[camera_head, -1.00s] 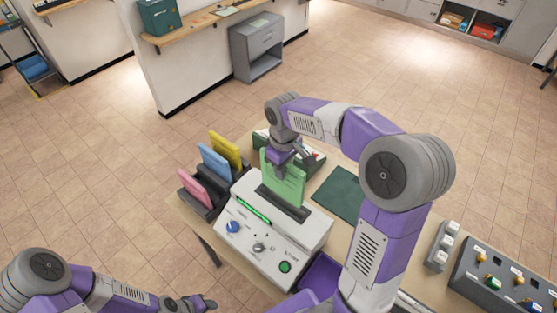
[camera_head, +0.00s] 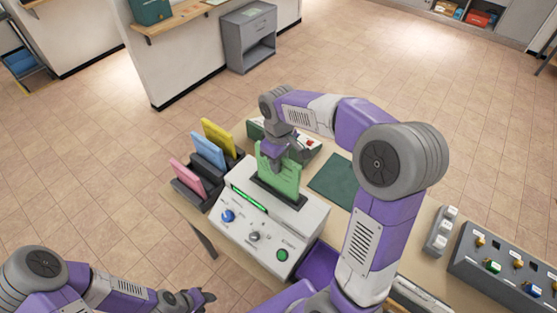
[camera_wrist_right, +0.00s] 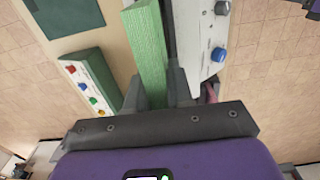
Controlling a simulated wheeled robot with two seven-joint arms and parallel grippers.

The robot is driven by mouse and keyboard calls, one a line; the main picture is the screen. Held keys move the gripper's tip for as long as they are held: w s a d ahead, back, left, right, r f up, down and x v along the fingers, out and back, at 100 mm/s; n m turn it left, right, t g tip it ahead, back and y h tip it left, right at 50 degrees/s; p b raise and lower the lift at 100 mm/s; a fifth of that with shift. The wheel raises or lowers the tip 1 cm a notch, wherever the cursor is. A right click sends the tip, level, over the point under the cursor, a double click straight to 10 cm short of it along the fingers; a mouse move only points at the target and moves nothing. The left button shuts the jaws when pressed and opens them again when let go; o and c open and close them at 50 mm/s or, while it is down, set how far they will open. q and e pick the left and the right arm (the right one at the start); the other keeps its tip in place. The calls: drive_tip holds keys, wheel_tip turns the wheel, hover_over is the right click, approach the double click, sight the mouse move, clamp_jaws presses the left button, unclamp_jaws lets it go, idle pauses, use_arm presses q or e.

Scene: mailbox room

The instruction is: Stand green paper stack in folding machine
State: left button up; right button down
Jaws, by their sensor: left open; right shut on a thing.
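The green paper stack (camera_head: 284,178) stands upright at the dark slot (camera_head: 291,199) on top of the white folding machine (camera_head: 300,218). My right gripper (camera_head: 276,158) is shut on the stack's upper edge. In the right wrist view the stack (camera_wrist_right: 147,50) lies between the two fingers (camera_wrist_right: 160,90), beside the white machine body (camera_wrist_right: 195,35). How deep the stack sits in the slot is hard to tell. My left gripper (camera_head: 203,296) is open and empty at the bottom left, apart from the table.
A black rack (camera_head: 203,177) holding pink, blue and yellow stacks stands left of the machine. A dark green mat (camera_head: 332,181) lies to its right. A purple tray (camera_head: 318,264) is in front. Grey boxes with knobs (camera_head: 500,270) stand at the right.

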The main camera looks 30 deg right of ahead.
sight(279, 178)
drive_tip(key=shift+f, duration=0.1)
drive_tip(key=shift+f+b, duration=1.35)
drive_tip(key=shift+f, duration=0.6)
drive_tip(key=shift+f+b, duration=1.55)
drive_tip(key=shift+f, duration=0.55)
drive_tip(key=c, duration=0.9)
unclamp_jaws()
drive_tip(key=shift+r, duration=0.15)
